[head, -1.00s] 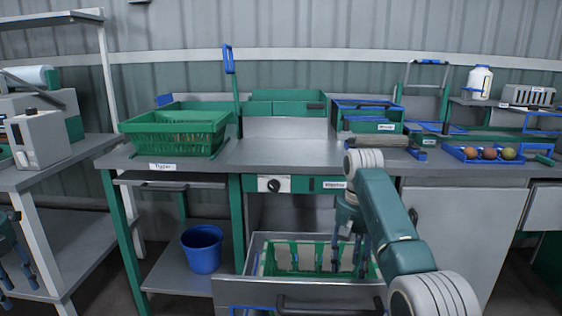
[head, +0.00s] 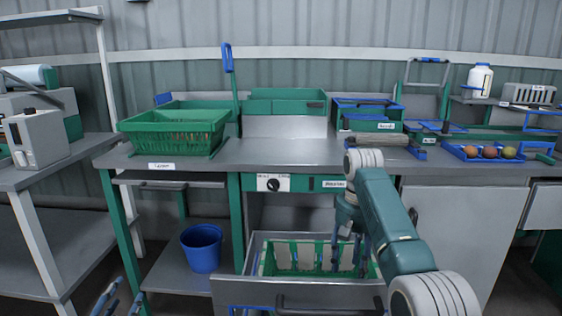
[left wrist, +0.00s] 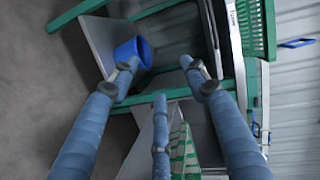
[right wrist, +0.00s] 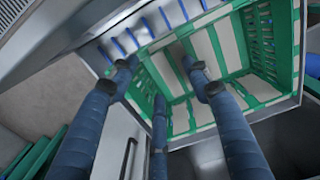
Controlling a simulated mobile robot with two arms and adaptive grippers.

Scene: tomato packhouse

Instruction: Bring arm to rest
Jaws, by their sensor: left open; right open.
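My left gripper (head: 118,300) shows at the lower left edge of the head view. In the left wrist view its blue fingers (left wrist: 160,75) are spread and empty, with the floor, the blue bucket and the bench frame beyond them. My right gripper (head: 352,245) points down over the open drawer (head: 300,292). In the right wrist view its fingers (right wrist: 160,75) are apart, above a green crate (right wrist: 206,72) with pale slats inside the drawer. I see nothing held in either gripper. The fingertips' exact distance from the crate is unclear.
A green basket (head: 172,130) stands on the left part of the bench (head: 270,155). A blue bucket (head: 202,248) sits on the lower shelf. A blue-rimmed tray (head: 458,155) with several round fruits lies at the right. A side table (head: 60,170) stands at far left.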

